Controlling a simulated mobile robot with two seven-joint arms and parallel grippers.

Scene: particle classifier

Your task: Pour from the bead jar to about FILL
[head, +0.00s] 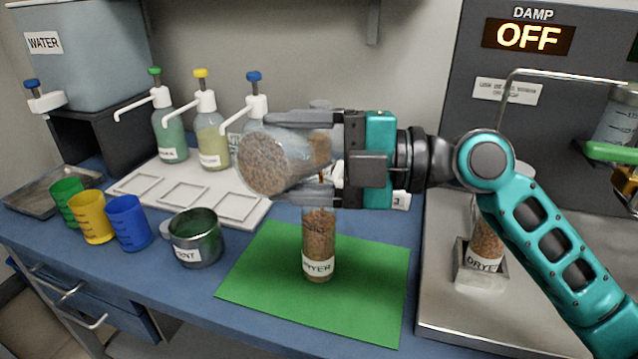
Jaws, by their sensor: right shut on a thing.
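My right gripper (318,153) comes in from the right and is shut on the clear bead jar (268,163). The jar is tipped well over toward horizontal, with its rounded, bead-filled end at the left. Its mouth is partly hidden by the gripper. Directly below is a clear tube with a white label (318,266), upright on a green mat (260,290). Brown beads show through most of the tube's height. The tube's rim and any FILL mark are hidden or unreadable. My left gripper is not in view.
A metal cup (197,245) stands left of the mat, with blue (128,224), yellow (92,218) and green (66,202) cups beyond. Pump bottles stand behind a white tray (235,206). At right, a DRYER-labelled tube (486,245) sits in a metal holder near the DAMP OFF panel (528,37).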

